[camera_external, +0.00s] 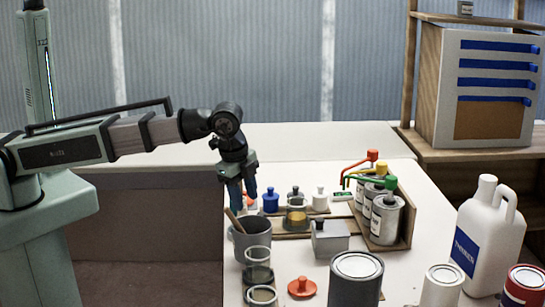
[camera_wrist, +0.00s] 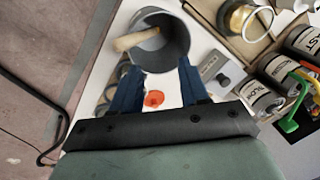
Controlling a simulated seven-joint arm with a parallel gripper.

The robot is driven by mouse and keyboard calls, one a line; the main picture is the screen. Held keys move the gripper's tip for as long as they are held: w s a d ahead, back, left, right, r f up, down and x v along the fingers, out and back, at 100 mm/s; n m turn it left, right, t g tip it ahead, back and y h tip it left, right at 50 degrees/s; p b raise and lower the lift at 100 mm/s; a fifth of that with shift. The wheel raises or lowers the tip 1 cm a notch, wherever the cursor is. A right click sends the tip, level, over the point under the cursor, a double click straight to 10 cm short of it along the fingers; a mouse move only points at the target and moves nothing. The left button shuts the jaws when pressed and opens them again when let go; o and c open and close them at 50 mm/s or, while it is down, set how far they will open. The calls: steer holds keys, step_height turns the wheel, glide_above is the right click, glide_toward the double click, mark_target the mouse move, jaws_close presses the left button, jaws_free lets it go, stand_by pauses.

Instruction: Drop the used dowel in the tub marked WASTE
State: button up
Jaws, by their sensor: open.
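A wooden dowel (camera_external: 235,221) leans in a grey pot (camera_external: 252,240), its end sticking out over the rim at the left. The wrist view also shows the dowel (camera_wrist: 134,39) lying across the rim of the pot (camera_wrist: 170,52). My gripper (camera_external: 241,203) points down just above the pot in the external view. In the wrist view its blue fingers (camera_wrist: 160,72) are spread and empty, apart from the dowel. I can read no WASTE mark on any tub, so I cannot tell which is the waste tub.
Clear cups (camera_external: 258,268), an orange lid (camera_external: 302,287) and a large grey can (camera_external: 356,278) stand near the front. A grey box (camera_external: 330,239), a rack of cans with coloured pumps (camera_external: 385,218) and a white jug (camera_external: 487,236) stand to the right. The back bench is clear.

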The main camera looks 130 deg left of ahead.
step_height(320, 180, up, 14)
steer(key=d, duration=0.2)
steer(key=shift+s+d+f, duration=0.25)
steer(key=shift+s+d, duration=0.1)
steer(key=shift+s, duration=0.05)
steer(key=shift+f, duration=0.1)
stand_by(0.5)
steer(key=s+d+f+g+h, duration=0.1)
steer(key=d+f, duration=0.5)
steer(key=f, duration=0.7)
steer(key=d+f+g, duration=0.1)
steer(key=d+f, duration=0.6)
steer(key=f, duration=0.6)
steer(key=s+d+f+g+h, duration=0.1)
steer(key=d+f, duration=0.5)
steer(key=f, duration=0.6)
steer(key=s+d+f+g, duration=0.1)
steer(key=s+d+f, duration=0.4)
steer(key=s+f, duration=0.3)
steer(key=s+d+f+g, duration=0.2)
steer(key=s+d+f, duration=0.4)
steer(key=s, duration=0.6)
steer(key=s+d+f+g, duration=0.1)
steer(key=s+d+f, duration=0.5)
steer(key=s+f, duration=0.4)
steer(key=shift+s+f, duration=0.35)
steer(key=shift+f, duration=0.05)
